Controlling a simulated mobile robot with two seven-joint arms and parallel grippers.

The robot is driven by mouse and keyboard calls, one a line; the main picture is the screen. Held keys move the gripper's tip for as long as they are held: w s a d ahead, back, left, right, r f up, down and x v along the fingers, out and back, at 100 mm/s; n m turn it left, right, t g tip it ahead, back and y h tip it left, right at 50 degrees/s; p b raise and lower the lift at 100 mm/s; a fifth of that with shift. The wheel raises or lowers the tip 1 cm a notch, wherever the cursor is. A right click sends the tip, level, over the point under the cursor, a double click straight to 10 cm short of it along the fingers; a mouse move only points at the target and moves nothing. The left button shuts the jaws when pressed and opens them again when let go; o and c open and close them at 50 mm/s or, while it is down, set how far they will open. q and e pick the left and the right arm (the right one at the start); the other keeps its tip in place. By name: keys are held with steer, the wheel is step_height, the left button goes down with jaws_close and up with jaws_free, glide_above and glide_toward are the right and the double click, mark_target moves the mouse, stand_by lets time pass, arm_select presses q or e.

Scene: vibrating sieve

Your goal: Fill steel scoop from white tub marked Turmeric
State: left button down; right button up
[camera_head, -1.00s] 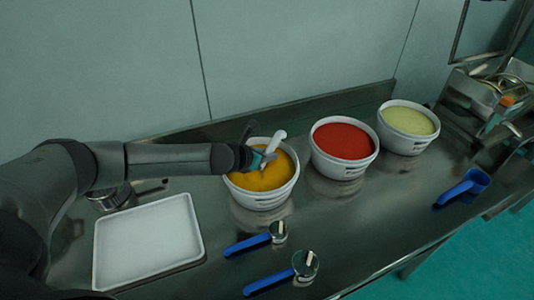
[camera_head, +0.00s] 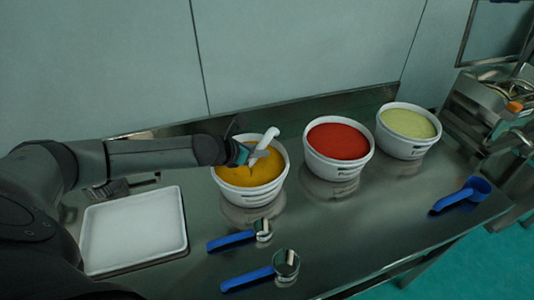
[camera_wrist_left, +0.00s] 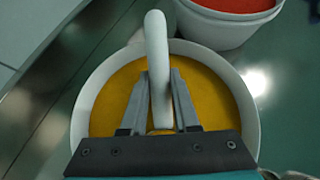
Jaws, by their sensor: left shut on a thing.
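The white tub of orange-yellow powder (camera_head: 231,192) stands on the steel table; its label is too small to read. My left gripper (camera_head: 254,157) is over this tub, shut on the white handle of a scoop (camera_head: 268,138). In the left wrist view, the gripper (camera_wrist_left: 160,100) has a finger on each side of the white handle (camera_wrist_left: 157,55), above the yellow powder (camera_wrist_left: 210,95). The scoop's bowl is hidden, seemingly down in the powder. My right gripper does not show.
Tubs of red powder (camera_head: 338,141) and pale green powder (camera_head: 408,123) stand to the right. Blue-handled scoops (camera_head: 232,240), (camera_head: 250,279) lie in front, and a blue scoop (camera_head: 465,193) lies at right. A white tray (camera_head: 135,230) is at left.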

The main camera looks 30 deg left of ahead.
mark_target(262, 141)
arm_select(q)
steer(key=shift+w+a+r+p, duration=0.1)
steer(key=shift+w+r+p, duration=0.1)
steer(key=shift+r+p, duration=0.3)
steer(key=shift+w+r+g+p, duration=0.4)
steer(key=shift+g+p, duration=0.3)
steer(key=shift+p, duration=0.15)
steer(key=shift+w+r+g+p, duration=0.25)
steer(key=shift+r+g+p, duration=0.15)
steer(key=shift+g, duration=0.1)
steer(key=shift+w+d+r+g+y+p, duration=0.1)
steer(key=shift+w+r+g+y+p, duration=0.1)
steer(key=shift+r+g+p, duration=0.25)
steer(key=shift+w+d+r+g+y+p, duration=0.1)
steer(key=shift+w+r+g+p, duration=0.05)
steer(key=shift+r+g+p, duration=0.35)
steer(key=shift+w+r+g+p, duration=0.2)
steer(key=shift+r+g+p, duration=0.05)
steer(key=shift+r+p, duration=0.15)
steer(key=shift+w+d+r+g, duration=0.1)
steer(key=shift+w+r+g, duration=0.05)
steer(key=shift+r+g, duration=0.4)
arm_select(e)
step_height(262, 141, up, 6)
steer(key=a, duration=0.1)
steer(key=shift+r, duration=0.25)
